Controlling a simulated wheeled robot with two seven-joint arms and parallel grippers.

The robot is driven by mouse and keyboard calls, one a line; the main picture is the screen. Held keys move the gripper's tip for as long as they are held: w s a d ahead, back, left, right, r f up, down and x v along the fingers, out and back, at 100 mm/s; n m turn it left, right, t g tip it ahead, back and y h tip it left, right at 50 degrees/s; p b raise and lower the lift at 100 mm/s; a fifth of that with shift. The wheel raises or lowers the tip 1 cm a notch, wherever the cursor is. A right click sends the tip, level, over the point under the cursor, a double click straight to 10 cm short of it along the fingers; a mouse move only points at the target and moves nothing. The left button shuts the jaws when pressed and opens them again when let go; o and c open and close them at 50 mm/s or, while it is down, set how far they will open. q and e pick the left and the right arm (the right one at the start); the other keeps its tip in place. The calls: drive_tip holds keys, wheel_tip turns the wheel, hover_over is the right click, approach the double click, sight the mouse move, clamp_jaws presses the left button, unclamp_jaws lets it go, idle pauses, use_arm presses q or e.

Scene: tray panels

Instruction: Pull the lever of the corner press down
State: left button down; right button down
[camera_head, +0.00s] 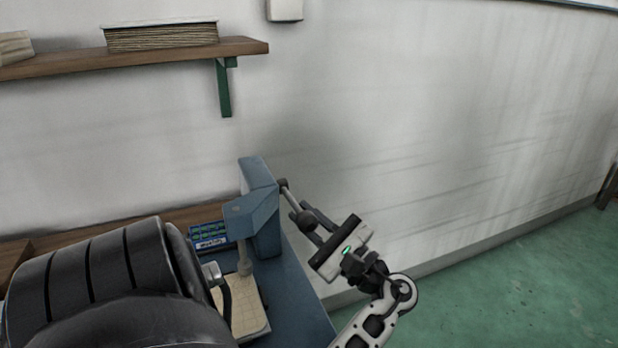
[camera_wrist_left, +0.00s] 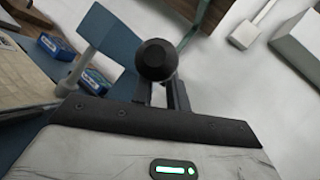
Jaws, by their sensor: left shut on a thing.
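The corner press (camera_head: 265,226) is a blue-grey machine on a blue base, left of the middle in the head view. Its ram points down over a pale board. Its lever (camera_head: 288,192) comes off the right side and slants down to the right, ending in a dark round knob. My left gripper (camera_head: 308,217) is shut on the lever at this knob. In the left wrist view the black knob (camera_wrist_left: 155,60) sits between the fingers, hiding the rest of the lever. The press (camera_wrist_left: 108,35) shows behind it. My right gripper is not in view.
Small blue boxes (camera_head: 210,236) stand behind the press, by the wall. A wooden shelf (camera_head: 160,53) with a stack of flat sheets (camera_head: 162,36) hangs at upper left on a green bracket (camera_head: 224,88). The green floor (camera_head: 530,275) at right is mostly clear.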

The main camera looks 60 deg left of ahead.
use_arm(q)
drive_tip(key=shift+s+f+g+h, duration=0.3)
drive_tip(key=shift+s+f+g, duration=0.15)
drive_tip(key=shift+s+g, duration=0.1)
drive_tip(key=c, duration=1.5)
unclamp_jaws()
drive_tip(key=shift+c, duration=0.2)
drive_tip(key=shift+o, duration=1.2)
drive_tip(key=shift+s+r+n, duration=0.2)
drive_tip(key=shift+s+n, duration=0.05)
drive_tip(key=shift+n, duration=0.05)
drive_tip(key=shift+w, duration=0.1)
drive_tip(key=shift+f, duration=0.1)
